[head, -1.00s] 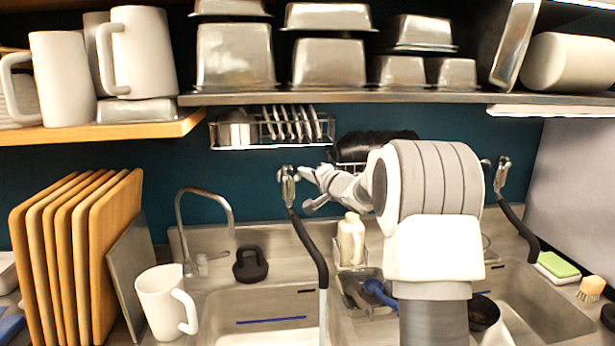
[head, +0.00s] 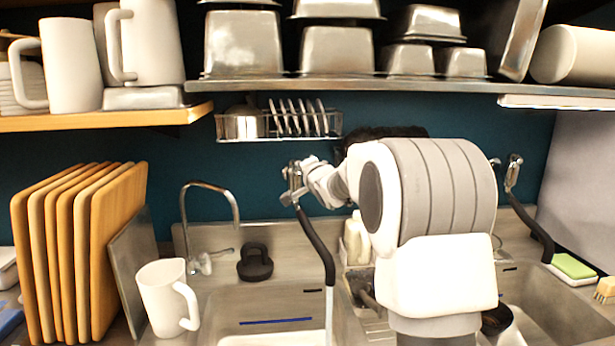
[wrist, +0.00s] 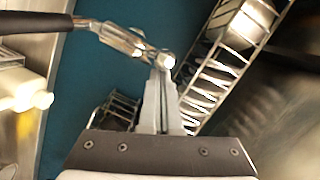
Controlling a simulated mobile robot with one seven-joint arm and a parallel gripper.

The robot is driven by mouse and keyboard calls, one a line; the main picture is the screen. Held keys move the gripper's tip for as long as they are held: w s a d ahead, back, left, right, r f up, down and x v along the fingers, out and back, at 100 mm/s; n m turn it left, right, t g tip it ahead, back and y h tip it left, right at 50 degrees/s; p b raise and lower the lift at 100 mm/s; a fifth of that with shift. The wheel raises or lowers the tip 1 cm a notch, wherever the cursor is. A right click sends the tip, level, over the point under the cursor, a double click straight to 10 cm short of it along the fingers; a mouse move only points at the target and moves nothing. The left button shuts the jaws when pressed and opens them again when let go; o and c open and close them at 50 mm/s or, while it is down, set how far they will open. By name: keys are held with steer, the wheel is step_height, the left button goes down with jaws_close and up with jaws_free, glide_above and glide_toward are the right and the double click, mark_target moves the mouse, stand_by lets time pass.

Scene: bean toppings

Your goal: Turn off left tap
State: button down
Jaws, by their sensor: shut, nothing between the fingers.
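The left hose tap (head: 294,180) has a metal head on the back wall and a black hose (head: 318,243) curving down over the left basin. A pale stream of water (head: 329,305) runs from the hose end. In the wrist view, the metal tap (wrist: 120,40) lies just beyond my fingertips, with the black hose (wrist: 35,22) to the left. My gripper (wrist: 160,68) is shut and empty, its tips at or very near the tap's rounded end. I cannot tell whether they touch. In the head view, my gripper (head: 288,198) is small beside the tap head.
A wall rack (head: 275,125) with plates hangs just above the tap, and in the wrist view the rack (wrist: 225,65) is close to the fingers. A thin faucet (head: 210,190) stands left. A metal shelf (head: 400,85) runs above.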

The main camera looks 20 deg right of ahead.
steer(key=shift+w+a+b, duration=0.15)
steer(key=shift+a+b, duration=0.2)
steer(key=shift+a, duration=0.3)
steer(key=shift+w+a+b, duration=0.15)
steer(key=shift+a+b, duration=0.2)
steer(key=shift+a, duration=0.25)
steer(key=a, duration=0.1)
steer(key=w+a+b, duration=0.1)
steer(key=shift+a, duration=0.35)
